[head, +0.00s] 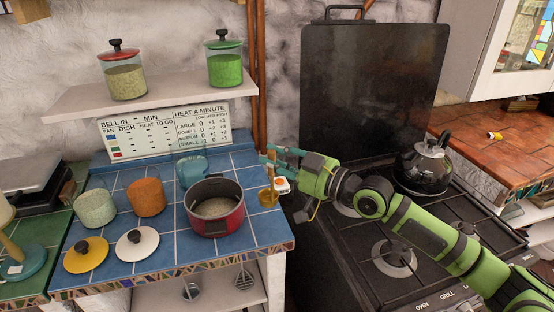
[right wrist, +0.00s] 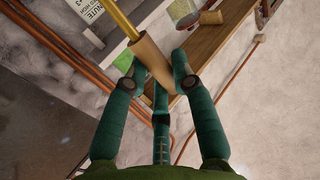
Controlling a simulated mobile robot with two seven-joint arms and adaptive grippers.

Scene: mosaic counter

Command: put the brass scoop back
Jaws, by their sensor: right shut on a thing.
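The brass scoop (head: 267,195) hangs upright below my right gripper (head: 268,155), over the right edge of the blue tiled counter. In the right wrist view, my right gripper (right wrist: 160,82) is shut on the scoop's tan handle (right wrist: 152,60), and its brass rod (right wrist: 121,18) runs up and left out of view. A red pot (head: 230,222) with pale grainy contents stands just left of the scoop. Whether the scoop touches the counter, I cannot tell. My left gripper is not in view.
On the blue counter (head: 125,271) stand a teal glass (head: 191,170), an orange-filled jar (head: 146,197), a pale-filled jar (head: 95,207), and yellow (head: 86,256) and white (head: 137,244) lids. A kettle (head: 424,168) stands on the stove behind my right arm. A shelf (head: 165,99) holds two jars.

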